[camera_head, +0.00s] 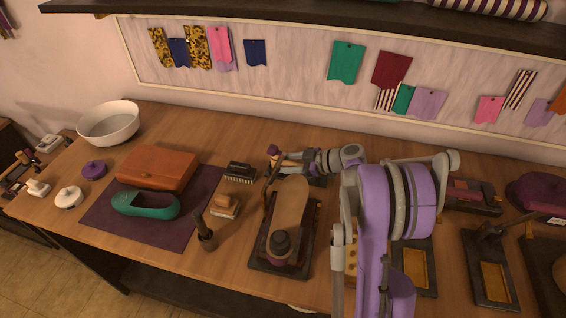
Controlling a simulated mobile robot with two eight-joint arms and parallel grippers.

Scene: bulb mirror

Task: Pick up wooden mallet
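I cannot single out the wooden mallet with certainty. A small cluster with pale wood-coloured parts and a purple tip (283,160) lies at the back middle of the bench, too small to name. My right arm, purple and grey, comes up from the bottom right and bends over the bench. Its grey wrist end (335,158) reaches left, close to that cluster. The fingers cannot be told apart there, so I cannot see whether they are open or hold anything. My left gripper is not in view.
A shoe-form stand (285,222) is in front of the cluster. A dark upright tool (203,232), a wooden block (225,206) and a brush (240,173) stand left of it. A white bowl (109,124) is far left.

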